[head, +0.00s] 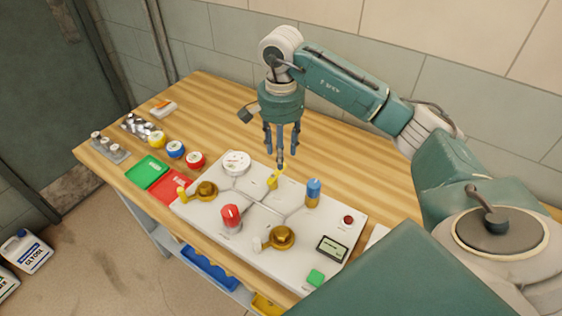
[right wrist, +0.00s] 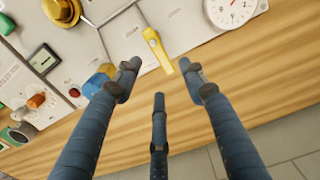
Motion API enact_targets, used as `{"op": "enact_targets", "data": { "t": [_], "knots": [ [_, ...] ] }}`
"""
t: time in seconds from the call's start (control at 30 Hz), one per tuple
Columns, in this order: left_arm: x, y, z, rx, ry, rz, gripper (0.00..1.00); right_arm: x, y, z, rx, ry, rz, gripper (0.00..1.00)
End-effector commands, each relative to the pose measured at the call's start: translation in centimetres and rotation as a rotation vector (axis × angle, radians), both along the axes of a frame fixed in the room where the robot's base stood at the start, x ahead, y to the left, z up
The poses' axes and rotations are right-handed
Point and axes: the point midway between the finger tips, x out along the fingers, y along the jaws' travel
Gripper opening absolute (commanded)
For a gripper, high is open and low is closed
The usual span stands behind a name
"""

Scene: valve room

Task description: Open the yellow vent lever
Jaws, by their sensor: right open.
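The yellow vent lever (head: 273,182) stands near the back middle of a white panel (head: 330,236). In the right wrist view the yellow lever (right wrist: 157,48) points towards the gap between my fingers. My right gripper (head: 281,155) has its three fingers spread and pointing down, above the back edge of the panel and just behind the lever. In the right wrist view the gripper (right wrist: 160,75) is open and empty, and the lever's tip appears between the fingertips; I cannot tell whether they touch. My left gripper is not in view.
A blue knob (head: 313,192) stands right of the lever, a round gauge (head: 236,162) left. A red knob (head: 231,217) and brass valves (head: 282,237) are nearer. Green (head: 147,171) and red trays and tape rolls (head: 176,149) lie left. Bare wooden bench (head: 215,108) extends behind.

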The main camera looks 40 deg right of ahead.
Motion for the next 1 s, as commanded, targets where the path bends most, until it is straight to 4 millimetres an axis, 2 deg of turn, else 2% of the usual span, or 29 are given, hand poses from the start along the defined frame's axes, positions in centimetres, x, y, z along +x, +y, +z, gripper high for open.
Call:
{"op": "enact_targets", "data": {
  "t": [0.03, 0.1, 0.33, 1.0],
  "knots": [
    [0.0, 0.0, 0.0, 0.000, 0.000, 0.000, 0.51, 0.1, 0.0, 1.3, 0.000, -0.004, -0.001, 0.42],
    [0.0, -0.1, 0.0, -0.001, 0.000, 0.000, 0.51, 0.1, 0.0, 2.7, 0.000, -0.003, -0.001, 0.42],
    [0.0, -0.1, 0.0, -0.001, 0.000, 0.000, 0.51, 0.0, -0.1, 5.8, -0.001, -0.001, -0.001, 0.42],
    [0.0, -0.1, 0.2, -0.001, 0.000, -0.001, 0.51, 0.0, 0.0, 6.4, 0.001, 0.001, -0.001, 0.42]
  ]
}}
